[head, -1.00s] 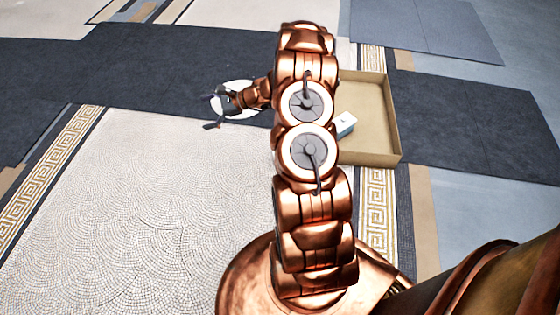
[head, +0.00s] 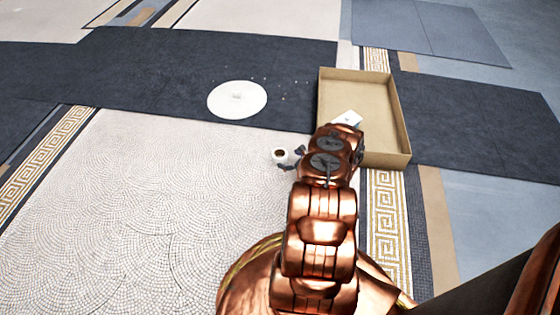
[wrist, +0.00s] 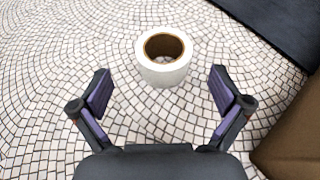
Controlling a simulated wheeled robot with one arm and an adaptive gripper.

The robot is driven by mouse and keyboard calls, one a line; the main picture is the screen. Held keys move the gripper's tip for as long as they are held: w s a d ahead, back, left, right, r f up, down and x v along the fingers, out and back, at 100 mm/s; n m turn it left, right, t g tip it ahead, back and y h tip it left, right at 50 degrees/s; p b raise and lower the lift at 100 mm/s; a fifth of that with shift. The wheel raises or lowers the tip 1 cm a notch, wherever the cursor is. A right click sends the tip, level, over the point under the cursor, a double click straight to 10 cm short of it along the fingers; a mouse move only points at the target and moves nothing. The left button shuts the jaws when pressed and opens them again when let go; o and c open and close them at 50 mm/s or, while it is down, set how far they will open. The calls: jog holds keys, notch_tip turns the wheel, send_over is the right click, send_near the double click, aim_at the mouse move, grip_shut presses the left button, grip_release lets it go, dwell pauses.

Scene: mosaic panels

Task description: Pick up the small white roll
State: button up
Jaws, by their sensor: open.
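The small white roll (wrist: 163,72) stands on the mosaic floor with its brown core facing up. In the wrist view it is just beyond and between the fingertips, not touching them. It also shows in the head view (head: 280,155), left of my arm. My gripper (wrist: 160,88) is open and empty, with its two purple-padded fingers spread apart. In the head view my gripper (head: 290,160) is mostly hidden behind my arm; a dark finger shows beside the roll.
A shallow tan box (head: 402,130) is right of the roll, with a small white box (head: 348,117) inside. Its wall also shows at lower right in the wrist view (wrist: 295,140). A white round plate (head: 237,100) lies on the dark mat among small white bits. Mosaic floor at left is clear.

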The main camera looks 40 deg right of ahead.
aim_at(276, 154)
jog(key=shift+s+d+f, duration=0.2)
jog(key=shift+s+f, duration=0.2)
jog(key=shift+f, duration=0.3)
jog(key=shift+w+f, duration=0.1)
jog(key=shift+f, duration=0.1)
jog(key=shift+r+b+x, duration=0.1)
jog(key=shift+b+x, duration=1)
jog(key=shift+x, duration=0.75)
jog(key=shift+r+b+x, duration=0.15)
jog(key=shift+b+x, duration=0.9)
jog(key=shift+x, duration=0.8)
jog(key=shift+w, duration=0.1)
jog(key=shift+c, duration=0.4)
jog(key=c, duration=1.2)
